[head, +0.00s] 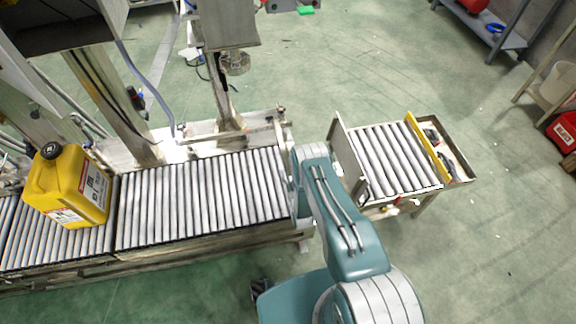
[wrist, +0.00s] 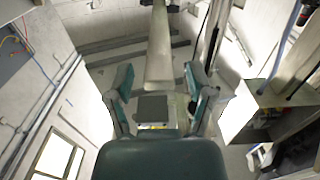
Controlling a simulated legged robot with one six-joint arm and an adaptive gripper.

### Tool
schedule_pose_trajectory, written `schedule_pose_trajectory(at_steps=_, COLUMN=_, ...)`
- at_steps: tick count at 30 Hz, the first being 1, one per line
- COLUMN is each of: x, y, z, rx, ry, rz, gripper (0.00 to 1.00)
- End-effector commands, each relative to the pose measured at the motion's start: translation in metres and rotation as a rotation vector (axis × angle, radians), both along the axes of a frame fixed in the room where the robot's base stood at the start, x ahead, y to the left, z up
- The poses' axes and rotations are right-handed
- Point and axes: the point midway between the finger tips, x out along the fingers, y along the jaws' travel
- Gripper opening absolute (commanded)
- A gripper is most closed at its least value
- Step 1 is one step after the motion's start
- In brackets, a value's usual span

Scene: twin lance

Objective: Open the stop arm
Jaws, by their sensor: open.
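My gripper (wrist: 158,78) is open in the wrist view, its two teal fingers apart with a pale metal bar (wrist: 158,55) showing between and beyond them. A dark square pad (wrist: 152,108) lies at the near end of this bar. The bar may be the stop arm, but I cannot tell for sure. No contact between fingers and bar is clear. In the head view my arm reaches over the right end of the roller conveyor and hides most of my gripper. An upright metal plate (head: 348,158) stands at the near end of the separate right roller section.
A yellow canister (head: 68,187) stands on the left of the roller conveyor (head: 200,200). A filling head (head: 234,62) hangs behind the conveyor. The right roller section (head: 388,160) is empty, with a yellow strip (head: 427,147) near its far end. Green floor lies open at the right.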

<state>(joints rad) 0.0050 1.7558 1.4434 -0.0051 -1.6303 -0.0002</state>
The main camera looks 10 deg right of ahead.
Motion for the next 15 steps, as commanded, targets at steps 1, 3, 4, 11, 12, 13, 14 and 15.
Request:
schedule_pose_trajectory(at_steps=1, x=0.009, y=0.000, z=0.001, rx=0.000, ry=-0.002, rz=0.000, gripper=0.69)
schedule_pose_trajectory(at_steps=3, x=0.018, y=0.000, z=0.000, rx=0.000, ry=-0.001, rz=0.000, gripper=0.69)
schedule_pose_trajectory(at_steps=4, x=0.022, y=0.000, z=0.000, rx=0.000, ry=-0.002, rz=0.000, gripper=0.69)
schedule_pose_trajectory(at_steps=11, x=0.034, y=0.000, z=0.000, rx=0.000, ry=0.002, rz=0.000, gripper=0.69)
schedule_pose_trajectory(at_steps=12, x=0.034, y=0.000, z=0.000, rx=0.000, ry=0.002, rz=0.000, gripper=0.69)
schedule_pose_trajectory(at_steps=13, x=0.034, y=0.000, z=0.000, rx=0.000, ry=0.002, rz=0.000, gripper=0.69)
schedule_pose_trajectory(at_steps=14, x=0.034, y=0.000, z=0.000, rx=0.000, ry=0.002, rz=0.000, gripper=0.69)
schedule_pose_trajectory(at_steps=15, x=0.034, y=0.000, z=0.000, rx=0.000, ry=0.002, rz=0.000, gripper=0.69)
